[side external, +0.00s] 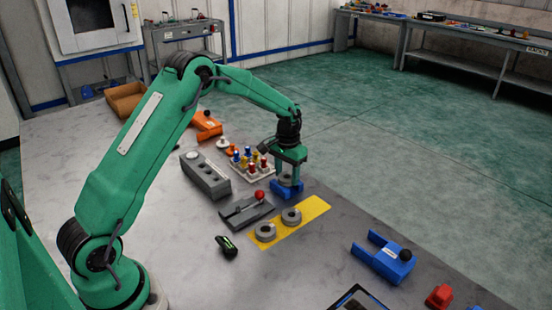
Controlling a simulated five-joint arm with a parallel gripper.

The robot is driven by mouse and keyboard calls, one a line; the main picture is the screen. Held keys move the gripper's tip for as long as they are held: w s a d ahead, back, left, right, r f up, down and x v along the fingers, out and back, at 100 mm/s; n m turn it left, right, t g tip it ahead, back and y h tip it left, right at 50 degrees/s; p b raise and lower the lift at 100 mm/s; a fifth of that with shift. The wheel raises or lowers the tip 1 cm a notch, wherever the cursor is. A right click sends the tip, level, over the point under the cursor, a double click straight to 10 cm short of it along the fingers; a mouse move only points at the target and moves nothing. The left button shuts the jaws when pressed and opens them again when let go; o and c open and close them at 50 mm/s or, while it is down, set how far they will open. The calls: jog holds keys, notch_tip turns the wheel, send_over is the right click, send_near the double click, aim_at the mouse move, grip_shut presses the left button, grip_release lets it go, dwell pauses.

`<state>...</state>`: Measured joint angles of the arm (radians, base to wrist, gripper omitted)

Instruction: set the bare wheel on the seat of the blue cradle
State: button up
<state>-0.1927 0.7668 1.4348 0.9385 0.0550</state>
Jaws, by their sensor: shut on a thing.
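My gripper (287,177) points down at the middle of the bench, shut on a grey wheel (286,180) that shows only partly between its jaws. A small blue part (288,191), which looks like the blue cradle, stands directly below the jaws. The wheel is at or just above its top; I cannot tell whether they touch, and the jaws hide the seat. Two more grey wheels (291,216) and (265,232) lie flat on a yellow strip (315,206) in front of the cradle.
A blue forked part with a black knob (385,259) lies to the right. A tray of coloured pegs (243,169) is close left of my gripper. A grey block (205,177) and a red-knobbed fixture (245,212) stand further left. A red part (440,297) is at lower right.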

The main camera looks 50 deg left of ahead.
jog(key=shift+s+f, duration=0.1)
jog(key=shift+f, duration=0.15)
jog(key=o, duration=1.4)
jog(key=shift+r, duration=0.1)
notch_tip(320, 180, up, 7)
dwell(0.4)
jog(key=shift+r, duration=0.15)
